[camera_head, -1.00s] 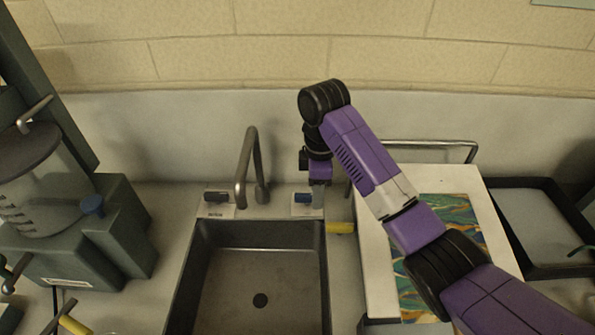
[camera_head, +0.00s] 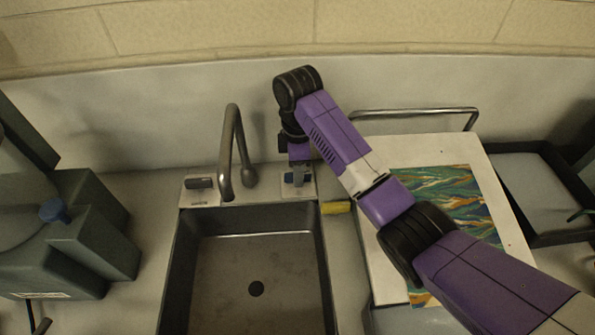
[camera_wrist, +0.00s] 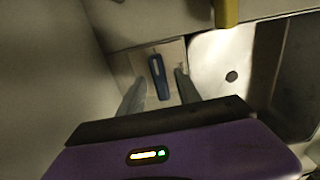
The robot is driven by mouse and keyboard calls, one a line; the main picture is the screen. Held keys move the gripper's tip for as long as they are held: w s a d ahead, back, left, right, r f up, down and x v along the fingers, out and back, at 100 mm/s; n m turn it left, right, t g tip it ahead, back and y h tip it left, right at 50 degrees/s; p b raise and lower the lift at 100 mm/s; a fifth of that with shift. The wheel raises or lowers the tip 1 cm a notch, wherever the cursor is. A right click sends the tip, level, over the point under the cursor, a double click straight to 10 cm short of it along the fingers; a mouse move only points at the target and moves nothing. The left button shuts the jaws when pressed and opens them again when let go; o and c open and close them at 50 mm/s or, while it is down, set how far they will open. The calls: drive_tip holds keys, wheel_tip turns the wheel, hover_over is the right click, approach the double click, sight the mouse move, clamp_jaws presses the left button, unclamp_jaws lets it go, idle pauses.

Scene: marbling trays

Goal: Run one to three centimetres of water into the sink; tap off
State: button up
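The sink (camera_head: 322,262) shows its floor and dark drain hole (camera_head: 256,289); the drain also shows in the wrist view (camera_wrist: 231,76). I see no stream under the curved metal tap spout (camera_head: 228,150) and no clear water surface. A blue tap handle (camera_head: 297,180) sits right of the spout, and a dark handle (camera_head: 199,183) sits left of it. My gripper (camera_head: 298,168) points down at the blue handle. In the wrist view, my gripper (camera_wrist: 158,88) is open, with a finger on each side of the blue handle (camera_wrist: 159,76); gaps show on both sides.
A yellow object (camera_head: 336,207) lies right of the sink's back corner. A white board (camera_head: 378,240) with a marbled sheet (camera_head: 440,200) is to the right, under my arm. A dark tray (camera_head: 550,235) lies further right. Grey equipment (camera_head: 85,240) stands left.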

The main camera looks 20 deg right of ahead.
drive_tip(key=shift+f, duration=0.25)
clamp_jaws()
